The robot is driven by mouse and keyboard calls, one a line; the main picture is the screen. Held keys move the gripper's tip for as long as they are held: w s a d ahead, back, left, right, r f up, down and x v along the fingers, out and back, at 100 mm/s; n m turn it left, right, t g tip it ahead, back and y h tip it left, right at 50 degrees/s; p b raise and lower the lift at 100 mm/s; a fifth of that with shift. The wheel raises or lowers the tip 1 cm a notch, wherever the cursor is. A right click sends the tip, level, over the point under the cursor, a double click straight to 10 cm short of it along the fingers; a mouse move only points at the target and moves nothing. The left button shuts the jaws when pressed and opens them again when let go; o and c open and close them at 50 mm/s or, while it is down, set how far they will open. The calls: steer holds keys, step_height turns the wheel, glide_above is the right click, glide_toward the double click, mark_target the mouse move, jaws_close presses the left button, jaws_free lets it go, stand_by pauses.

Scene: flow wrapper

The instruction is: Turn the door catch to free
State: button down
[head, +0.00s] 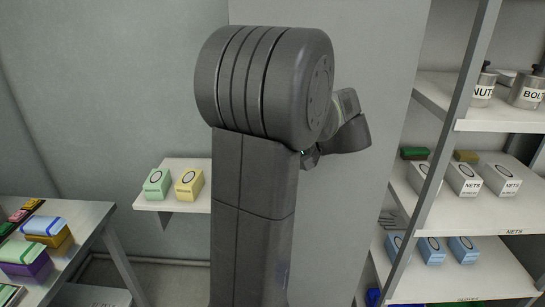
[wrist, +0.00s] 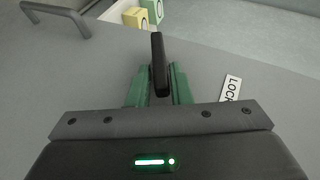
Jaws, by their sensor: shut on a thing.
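The door catch (wrist: 159,55) is a black lever on a grey panel (wrist: 225,65) in the wrist view. My gripper (wrist: 161,84) has green fingers, one on each side of the lever, and is shut on it. The lever's rounded end stands out past the fingertips and points up in the picture. A white label (wrist: 231,88) reading "LOCK", partly cut off by my gripper, sits to the right of the catch. In the head view my arm blocks the sight of the catch and the gripper's fingers.
A grey bar handle (wrist: 60,15) is at the wrist view's upper left. In the head view, a small shelf (head: 150,204) with a green and a yellow box is left of my arm. A storage rack (head: 458,222) stands right. A table (head: 85,218) with coloured packs is lower left.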

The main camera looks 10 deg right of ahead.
steer(key=y+b, duration=0.1)
steer(key=f+m+t+y+b, duration=0.1)
steer(key=shift+d+f+t+y, duration=0.2)
steer(key=shift+t+y, duration=0.1)
steer(key=shift+y, duration=0.1)
steer(key=shift+f+m+t+y+b, duration=0.25)
steer(key=shift+t+y+b, duration=0.3)
steer(key=shift+y, duration=0.35)
steer(key=shift+r, duration=0.1)
steer(key=c, duration=1.3)
jaws_free()
steer(key=shift+a, duration=0.1)
steer(key=shift+c, duration=0.2)
steer(key=shift+s, duration=0.1)
steer(key=b+v, duration=0.1)
steer(key=v, duration=1.2)
steer(key=shift+s+d+b, duration=0.25)
steer(key=shift+d+b, duration=0.05)
steer(key=shift+d, duration=0.05)
